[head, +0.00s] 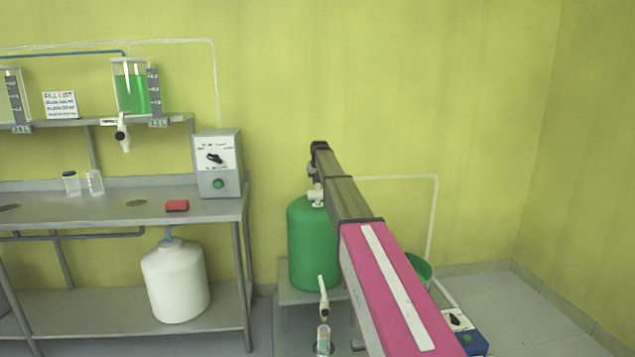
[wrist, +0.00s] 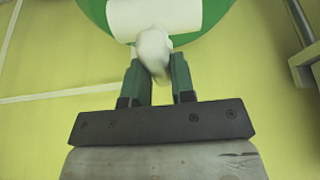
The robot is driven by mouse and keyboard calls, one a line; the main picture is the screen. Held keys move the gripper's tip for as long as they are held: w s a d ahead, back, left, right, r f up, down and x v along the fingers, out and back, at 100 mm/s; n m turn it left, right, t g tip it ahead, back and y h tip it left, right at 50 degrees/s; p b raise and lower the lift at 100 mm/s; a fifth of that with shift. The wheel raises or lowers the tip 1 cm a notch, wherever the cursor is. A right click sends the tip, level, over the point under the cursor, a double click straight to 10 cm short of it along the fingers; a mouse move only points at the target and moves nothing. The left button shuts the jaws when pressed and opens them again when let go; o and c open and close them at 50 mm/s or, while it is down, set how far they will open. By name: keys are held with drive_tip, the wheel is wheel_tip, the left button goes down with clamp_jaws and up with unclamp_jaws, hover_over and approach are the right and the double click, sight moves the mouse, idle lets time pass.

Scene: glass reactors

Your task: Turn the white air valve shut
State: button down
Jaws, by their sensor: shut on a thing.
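The white air valve (head: 316,196) is on top of the green tank (head: 311,245) in the head view. In the wrist view its white body (wrist: 165,16) lies across the top, in front of the green tank (wrist: 95,12). The valve's rounded white handle (wrist: 153,45) reaches down between my fingers. My gripper (wrist: 156,72) is shut on this handle, one dark green finger on each side. In the head view my gripper (head: 314,174) is small at the valve, below the end of my arm, and its fingertips are hard to make out.
My pink and grey arm covers part of the tank's right side. A white pipe (head: 400,177) runs right along the yellow wall. A steel bench (head: 130,215) with a control box (head: 217,163) stands left. A second white tap (head: 323,297) is low in front of the tank.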

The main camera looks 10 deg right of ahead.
idle(0.4)
drive_tip(key=c, duration=1)
unclamp_jaws()
drive_tip(key=shift+o, duration=0.2)
drive_tip(key=shift+r, duration=0.15)
drive_tip(key=v, duration=1)
drive_tip(key=shift+r, duration=0.3)
drive_tip(key=shift+s, duration=0.15)
drive_tip(key=s+f+g, duration=0.2)
drive_tip(key=s+f, duration=2)
drive_tip(key=f, duration=0.3)
drive_tip(key=s+f+g, duration=0.1)
drive_tip(key=s+f, duration=0.4)
drive_tip(key=s, duration=0.5)
drive_tip(key=s+f, duration=0.5)
drive_tip(key=s, duration=0.5)
drive_tip(key=s+f+g, duration=0.1)
drive_tip(key=s+f, duration=0.4)
drive_tip(key=s, duration=0.5)
drive_tip(key=shift+s+f+g, duration=0.2)
drive_tip(key=shift+s+g, duration=0.1)
drive_tip(key=shift+s, duration=0.1)
